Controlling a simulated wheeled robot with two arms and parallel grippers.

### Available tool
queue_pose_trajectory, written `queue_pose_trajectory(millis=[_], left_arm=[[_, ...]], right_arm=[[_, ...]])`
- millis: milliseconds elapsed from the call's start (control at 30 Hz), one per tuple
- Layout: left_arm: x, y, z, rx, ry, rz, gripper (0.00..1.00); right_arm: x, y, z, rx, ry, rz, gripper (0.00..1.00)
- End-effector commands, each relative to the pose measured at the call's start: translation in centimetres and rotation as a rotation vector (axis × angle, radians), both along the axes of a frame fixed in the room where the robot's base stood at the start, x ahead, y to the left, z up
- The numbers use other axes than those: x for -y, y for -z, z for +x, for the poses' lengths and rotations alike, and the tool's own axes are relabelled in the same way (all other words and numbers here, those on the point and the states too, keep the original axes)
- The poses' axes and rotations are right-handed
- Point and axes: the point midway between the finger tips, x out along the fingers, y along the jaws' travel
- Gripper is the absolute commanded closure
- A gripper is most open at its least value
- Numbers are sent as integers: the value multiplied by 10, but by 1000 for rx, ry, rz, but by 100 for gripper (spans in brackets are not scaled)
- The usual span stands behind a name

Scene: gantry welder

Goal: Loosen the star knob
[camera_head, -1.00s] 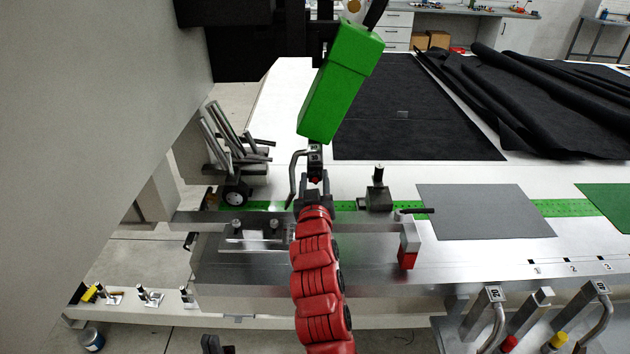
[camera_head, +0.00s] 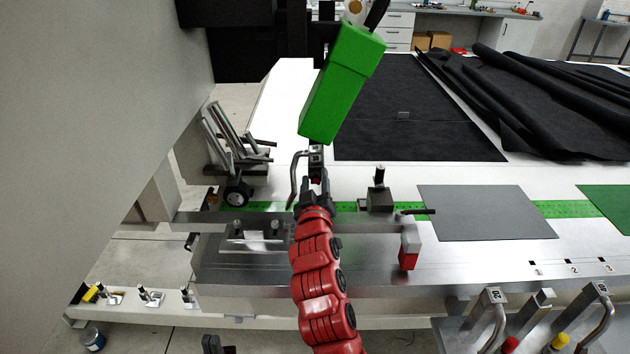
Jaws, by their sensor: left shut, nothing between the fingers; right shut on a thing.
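The green head (camera_head: 343,85) hangs tilted above the white table. Below it is a small labelled dark block (camera_head: 316,158) with a curved metal tube (camera_head: 294,180) on its left side. My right gripper (camera_head: 316,186), at the end of the red arm, is shut on a small part just below the labelled block. Its fingers and wrist hide most of that part, and I cannot make out the star knob's shape. My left gripper (camera_head: 212,344) is only partly in view at the bottom edge, away from the head, and is shut and empty.
A dark clamp block (camera_head: 379,199) and a red-and-grey block (camera_head: 409,250) stand right of my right gripper. A grey sheet (camera_head: 486,212) lies on the table. Labelled metal tubes (camera_head: 497,325) stand at the lower right. A wall-like grey panel (camera_head: 95,130) fills the left.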

Motion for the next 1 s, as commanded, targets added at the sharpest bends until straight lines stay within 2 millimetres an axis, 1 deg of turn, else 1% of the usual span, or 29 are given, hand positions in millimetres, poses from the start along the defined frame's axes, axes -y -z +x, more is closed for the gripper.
queue_pose_trajectory(millis=[33, 67, 200, 233, 533, 667, 767, 867, 1000], left_arm=[[0, 0, 0, 0, 0, 0, 100], [0, 0, 0, 0, 0, 0, 100], [0, 0, 0, 0, 0, 0, 100], [0, 0, 0, 0, 0, 0, 100], [0, 1, 0, 0, 0, 0, 100], [0, 3, 0, 0, 0, 0, 100], [0, 7, 0, 0, 0, 0, 100], [0, 11, 0, 0, 0, 0, 100], [0, 18, 0, 0, 0, 0, 100]], right_arm=[[0, 2, 0, -3, -1, 0, 100], [0, 2, 0, -3, -1, 0, 51], [0, 1, 0, -1, 0, 1, 26], [0, 1, 0, -1, 0, 1, 22], [0, 1, -1, 0, 0, 1, 22], [0, 0, -10, 3, 0, 1, 22], [-1, 2, -26, 3, -3, 1, 22], [-1, 2, -47, 4, -3, 1, 22], [-2, 4, -80, 2, -5, 0, 22]])
